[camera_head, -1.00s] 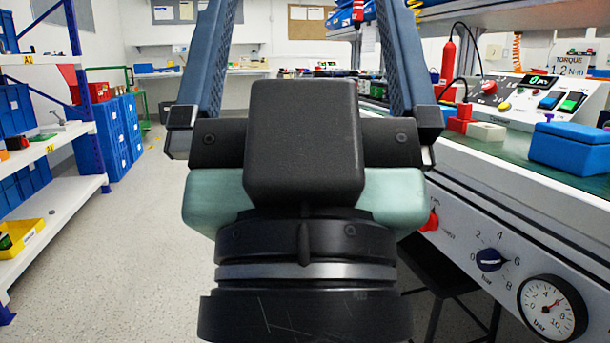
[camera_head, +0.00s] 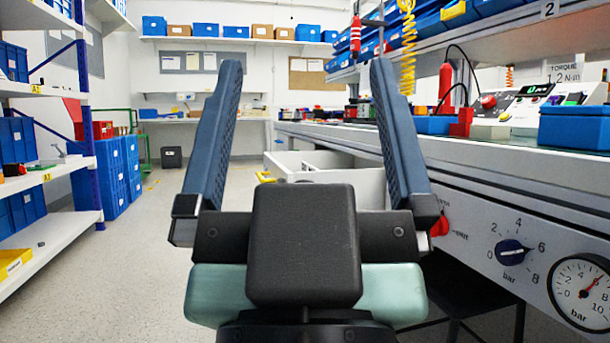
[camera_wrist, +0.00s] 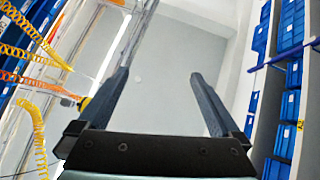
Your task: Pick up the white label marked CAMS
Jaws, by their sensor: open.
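My gripper (camera_head: 306,66) is open and empty, with its two blue fingers wide apart and pointing up in the head view. It also shows in the wrist view (camera_wrist: 158,76), with nothing between the fingers and the ceiling beyond. I cannot make out a white label marked CAMS in either view. A pale drawer (camera_head: 345,186) stands pulled out from the bench, beyond my gripper and partly hidden by it. Its contents cannot be seen.
Shelving (camera_head: 50,165) with blue bins stands left. The floor (camera_head: 160,240) between is clear.

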